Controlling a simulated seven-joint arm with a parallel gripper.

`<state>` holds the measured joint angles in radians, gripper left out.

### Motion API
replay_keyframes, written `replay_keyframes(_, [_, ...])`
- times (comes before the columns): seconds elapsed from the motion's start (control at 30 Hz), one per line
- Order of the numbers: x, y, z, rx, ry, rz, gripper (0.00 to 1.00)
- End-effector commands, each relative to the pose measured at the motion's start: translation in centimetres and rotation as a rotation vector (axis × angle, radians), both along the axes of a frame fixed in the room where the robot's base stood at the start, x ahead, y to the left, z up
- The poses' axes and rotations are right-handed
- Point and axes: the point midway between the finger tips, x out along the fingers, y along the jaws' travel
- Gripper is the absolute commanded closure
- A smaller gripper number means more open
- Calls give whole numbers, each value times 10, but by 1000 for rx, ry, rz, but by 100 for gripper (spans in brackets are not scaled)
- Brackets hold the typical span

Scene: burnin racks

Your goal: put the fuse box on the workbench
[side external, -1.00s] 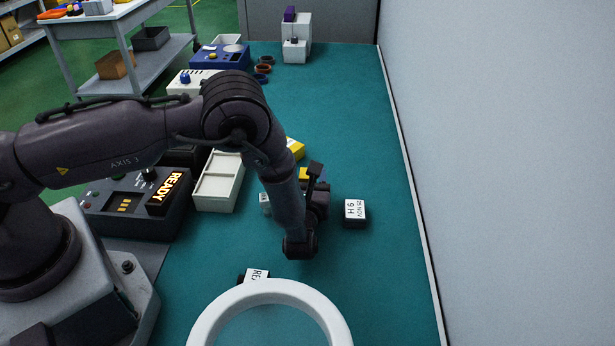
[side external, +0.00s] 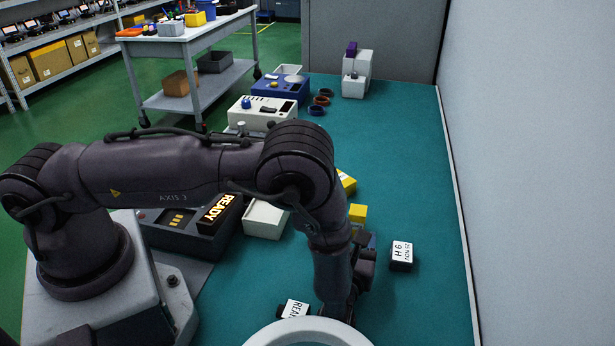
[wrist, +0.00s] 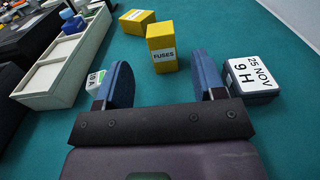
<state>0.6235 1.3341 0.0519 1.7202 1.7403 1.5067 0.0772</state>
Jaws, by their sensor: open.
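The fuse box is a yellow block labelled FUSES (wrist: 163,48). In the wrist view it stands upright over the teal workbench (wrist: 220,30), ahead of my gripper (wrist: 162,82) and roughly centred between its blue fingers. The fingers are wide apart with nothing held between them. In the side view the yellow box (side external: 357,213) shows just beyond my gripper (side external: 368,242), which hides its lower part. The workbench is a long teal surface (side external: 430,200) there.
Another yellow block (wrist: 137,22) lies behind the fuse box. A dated block (wrist: 250,78) is close to the right finger, and a small white-green item (wrist: 95,80) is by the left. A pale divided tray (wrist: 65,65) lies left.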

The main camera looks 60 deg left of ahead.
Motion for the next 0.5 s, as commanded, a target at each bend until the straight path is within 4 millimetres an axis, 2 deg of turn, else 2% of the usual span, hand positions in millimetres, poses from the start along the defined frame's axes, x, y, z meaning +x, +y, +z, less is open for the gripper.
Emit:
replay_keyframes(0.07, [0, 0, 2, -4, -3, 6, 37])
replay_keyframes(0.17, [2, 6, 16, -37, -20, 55, 37])
replay_keyframes(0.27, [3, 22, 48, -123, -59, 177, 37])
replay_keyframes(0.33, [-1, 38, 79, -217, -98, 300, 37])
replay_keyframes(0.5, [-30, 76, 147, -497, -211, 607, 37])
